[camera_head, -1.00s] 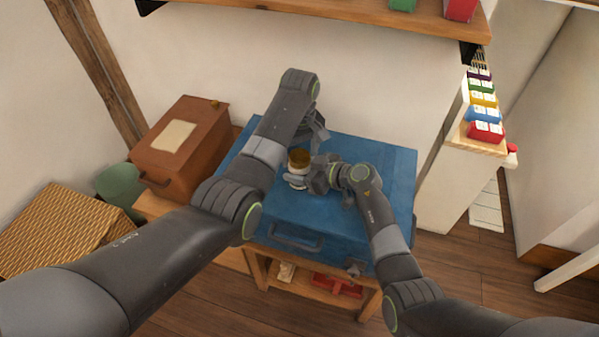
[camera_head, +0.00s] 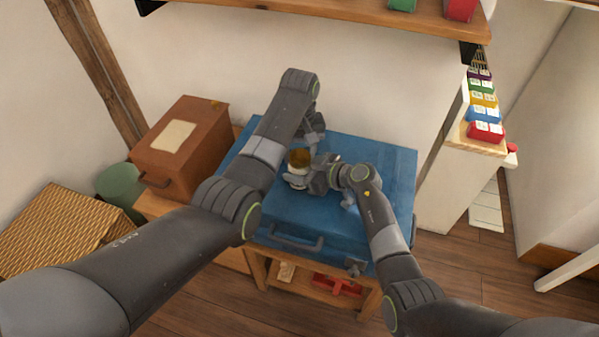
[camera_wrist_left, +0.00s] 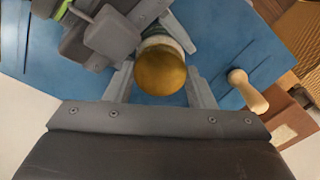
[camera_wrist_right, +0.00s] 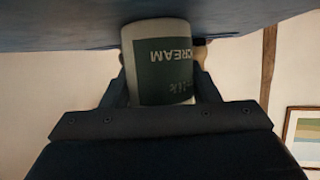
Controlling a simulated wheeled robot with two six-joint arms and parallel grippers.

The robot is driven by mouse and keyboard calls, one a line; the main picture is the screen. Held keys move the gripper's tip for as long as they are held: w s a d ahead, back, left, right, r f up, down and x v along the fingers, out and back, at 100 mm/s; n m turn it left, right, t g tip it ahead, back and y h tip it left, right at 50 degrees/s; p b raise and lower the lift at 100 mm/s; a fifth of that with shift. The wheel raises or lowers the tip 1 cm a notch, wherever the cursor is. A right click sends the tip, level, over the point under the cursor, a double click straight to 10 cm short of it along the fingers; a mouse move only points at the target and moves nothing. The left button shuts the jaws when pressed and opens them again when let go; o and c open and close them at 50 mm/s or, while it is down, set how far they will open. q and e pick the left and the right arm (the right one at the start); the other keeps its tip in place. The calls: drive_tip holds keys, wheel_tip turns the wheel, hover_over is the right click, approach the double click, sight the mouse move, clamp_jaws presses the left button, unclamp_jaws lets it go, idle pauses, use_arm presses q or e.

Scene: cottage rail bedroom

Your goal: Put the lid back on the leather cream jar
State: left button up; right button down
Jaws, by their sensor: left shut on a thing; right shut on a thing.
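The leather cream jar (camera_head: 297,183) is white with a green label reading CREAM, which looks upside down in the right wrist view (camera_wrist_right: 165,62). My right gripper (camera_head: 318,178) is shut on its side, over the blue suitcase. The gold-brown lid (camera_head: 299,158) is at the jar's top, and the left wrist view shows it round and face-on (camera_wrist_left: 160,70). My left gripper (camera_wrist_left: 160,88) is shut on the lid, one finger on each side. The lid lines up roughly with the jar; I cannot tell whether it is fully seated. My left arm hides part of the suitcase.
The blue suitcase (camera_head: 345,225) lies on a low wooden bench (camera_head: 258,268). A pale wooden handle-like object (camera_wrist_left: 248,92) lies beside the jar in the left wrist view. A brown box (camera_head: 180,150) stands left. A shelf (camera_head: 340,12) crosses above.

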use_arm(q)
drive_tip(key=o, duration=1.1)
drive_tip(key=shift+r, duration=2.3)
drive_tip(key=shift+c, duration=0.9)
wheel_tip(320, 180, up, 4)
drive_tip(key=shift+f+m, duration=0.25)
drive_tip(key=shift+m, duration=0.45)
drive_tip(key=shift+c, duration=0.6)
drive_tip(key=shift+f, duration=0.1)
